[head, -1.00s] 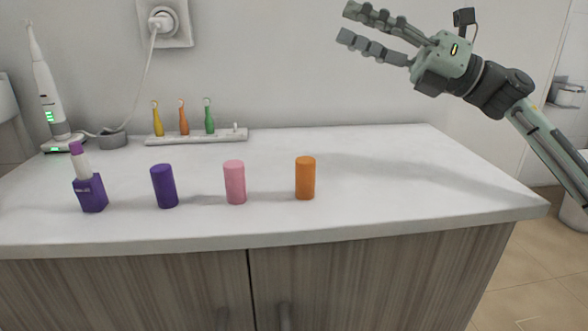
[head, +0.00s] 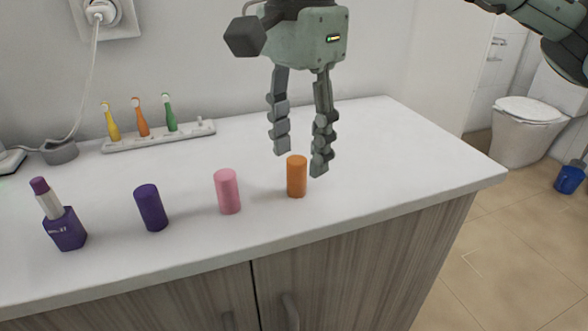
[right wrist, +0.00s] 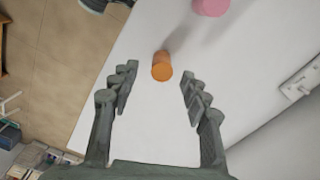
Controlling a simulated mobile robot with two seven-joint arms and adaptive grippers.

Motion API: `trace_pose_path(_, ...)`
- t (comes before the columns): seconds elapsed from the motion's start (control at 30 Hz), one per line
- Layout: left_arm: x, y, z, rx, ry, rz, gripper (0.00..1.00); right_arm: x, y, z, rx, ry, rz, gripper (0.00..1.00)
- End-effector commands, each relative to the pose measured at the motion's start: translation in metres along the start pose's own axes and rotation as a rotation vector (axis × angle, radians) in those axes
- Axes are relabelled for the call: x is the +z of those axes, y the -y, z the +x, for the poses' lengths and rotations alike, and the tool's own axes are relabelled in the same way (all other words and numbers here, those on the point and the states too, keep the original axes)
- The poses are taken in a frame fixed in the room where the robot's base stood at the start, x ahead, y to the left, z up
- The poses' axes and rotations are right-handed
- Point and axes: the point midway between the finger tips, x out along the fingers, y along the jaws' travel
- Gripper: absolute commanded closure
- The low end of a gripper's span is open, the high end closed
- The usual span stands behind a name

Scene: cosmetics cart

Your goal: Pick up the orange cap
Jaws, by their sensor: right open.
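The orange cap (head: 297,177) stands upright on the white countertop, at the right end of a row. My right gripper (head: 299,164) points down above it, fingers spread and empty. In the head view the fingertips are close to the cap's top, and the right finger overlaps the edge beside it. My left gripper is not in view.
A pink cap (head: 228,191), a dark purple cap (head: 151,208) and an open purple lipstick (head: 64,220) stand to the left. A white holder (head: 190,135) with three small brushes lies at the back. The counter right of the orange cap is clear.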

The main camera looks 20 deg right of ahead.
Motion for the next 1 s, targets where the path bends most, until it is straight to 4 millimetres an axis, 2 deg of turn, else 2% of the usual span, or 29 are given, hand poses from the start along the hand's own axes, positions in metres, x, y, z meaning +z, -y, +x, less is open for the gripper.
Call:
trace_pose_path(0.2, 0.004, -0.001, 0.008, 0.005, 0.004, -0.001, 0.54, 0.0, 0.0, 0.031, 0.001, 0.002, 0.0, 0.53)
trace_pose_path(0.5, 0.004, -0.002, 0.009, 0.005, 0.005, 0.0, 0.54, 0.001, 0.001, 0.038, -0.001, 0.004, -0.001, 0.53)
trace_pose_path(0.8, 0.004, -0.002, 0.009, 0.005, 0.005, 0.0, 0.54, 0.001, 0.001, 0.037, -0.001, 0.004, 0.0, 0.89)
trace_pose_path(1.0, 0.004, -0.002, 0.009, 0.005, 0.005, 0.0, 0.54, 0.001, 0.001, 0.037, -0.001, 0.004, 0.0, 0.9)
